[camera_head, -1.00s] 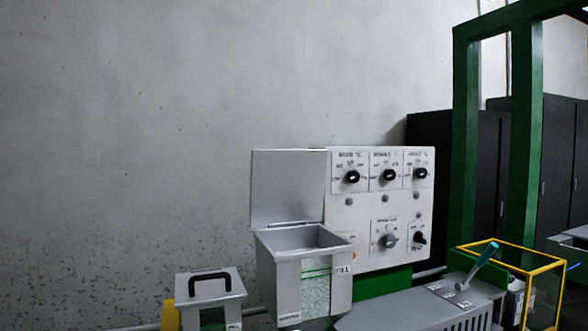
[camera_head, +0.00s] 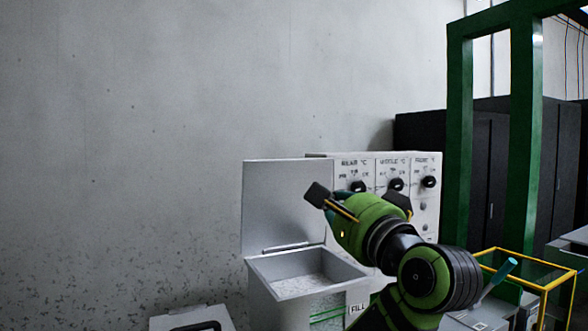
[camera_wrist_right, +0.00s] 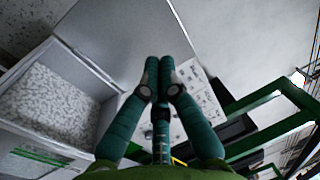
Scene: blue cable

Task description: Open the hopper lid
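The grey hopper (camera_head: 310,308) stands in front of the control panel, with its FILL label on the front. Its flat grey lid (camera_head: 275,205) stands upright at the back edge, so the hopper mouth is open. In the right wrist view, white pellets (camera_wrist_right: 55,105) show inside the hopper, beside the raised lid (camera_wrist_right: 130,35). My right gripper (camera_wrist_right: 160,68) has its two teal fingers together at the tips, with nothing seen between them. In the head view, my right arm is raised in front of the panel, to the right of the lid; its fingertips are hidden there. My left gripper is out of view.
The white control panel (camera_head: 432,165) with black knobs is behind my right arm. A yellow-edged guard box (camera_head: 540,287) and a teal-handled lever (camera_head: 498,280) are at the right. A second lidded box (camera_head: 180,320) is at bottom left.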

